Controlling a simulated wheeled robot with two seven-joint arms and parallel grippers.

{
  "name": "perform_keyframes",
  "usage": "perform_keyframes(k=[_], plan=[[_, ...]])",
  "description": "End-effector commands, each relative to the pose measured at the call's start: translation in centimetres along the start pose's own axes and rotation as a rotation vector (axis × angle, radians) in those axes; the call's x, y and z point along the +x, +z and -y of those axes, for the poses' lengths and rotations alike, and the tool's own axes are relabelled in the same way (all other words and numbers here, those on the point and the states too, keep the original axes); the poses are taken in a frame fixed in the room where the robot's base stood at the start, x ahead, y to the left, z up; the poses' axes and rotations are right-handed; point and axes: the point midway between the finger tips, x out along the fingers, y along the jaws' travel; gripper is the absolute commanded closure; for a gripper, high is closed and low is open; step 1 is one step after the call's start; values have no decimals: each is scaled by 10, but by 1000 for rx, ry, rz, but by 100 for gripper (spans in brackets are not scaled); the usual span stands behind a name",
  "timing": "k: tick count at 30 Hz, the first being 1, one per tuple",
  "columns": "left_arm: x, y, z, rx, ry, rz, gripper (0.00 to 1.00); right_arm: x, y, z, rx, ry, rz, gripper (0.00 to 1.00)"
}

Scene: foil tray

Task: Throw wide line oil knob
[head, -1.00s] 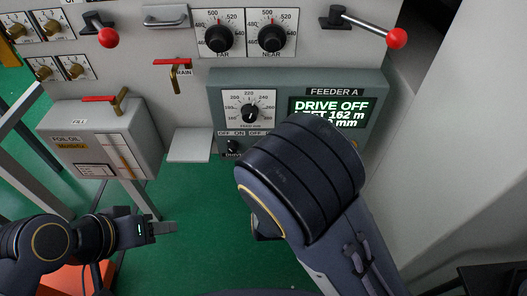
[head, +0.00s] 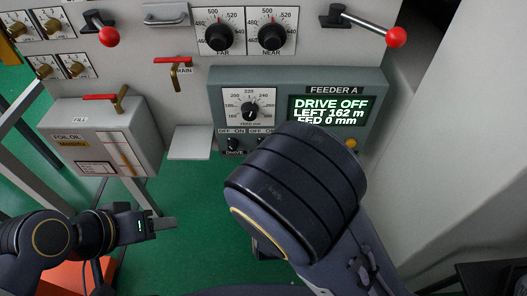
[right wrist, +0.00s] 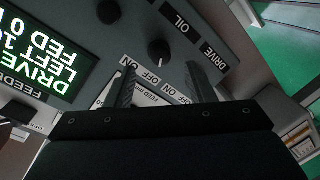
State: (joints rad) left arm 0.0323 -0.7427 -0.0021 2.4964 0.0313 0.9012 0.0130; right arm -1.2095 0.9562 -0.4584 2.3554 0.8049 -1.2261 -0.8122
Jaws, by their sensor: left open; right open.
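The oil knob (right wrist: 158,52) is a dark round knob with a light pointer mark, below the OIL label (right wrist: 180,18) in the right wrist view. My right gripper (right wrist: 160,78) is open, its two fingers pointing toward the panel on either side of the knob's line. I cannot tell the gap to the knob, and nothing is held. In the head view my right arm hides this gripper. The feeder panel (head: 215,90) shows DRIVE OFF on its display (head: 335,110). My left gripper (head: 165,224) is open and empty over the green floor, away from the panel.
The drive knob (head: 233,145) is beside the oil knob on the panel. A feed dial (head: 250,110) sits above it. Another dark round control (right wrist: 108,12) is nearby. A foil oil box (head: 90,125) and red-handled levers are at left. A small grey shelf (head: 190,143) juts out.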

Motion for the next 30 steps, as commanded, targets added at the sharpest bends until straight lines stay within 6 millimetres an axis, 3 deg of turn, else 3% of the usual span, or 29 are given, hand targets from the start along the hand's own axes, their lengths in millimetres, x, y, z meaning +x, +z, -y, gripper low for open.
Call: perform_keyframes(k=[3,9,25,30], plan=[[-3,-1,-1,0,0,0,52,-18,-1,0,-2,-3,-2,51],[-4,-2,-2,0,0,0,52,-32,0,0,-1,-1,0,51],[-3,-2,-2,0,0,0,52,-32,1,0,6,-3,4,51],[-3,-2,-2,0,0,0,52,-24,12,-2,175,-102,110,51]])
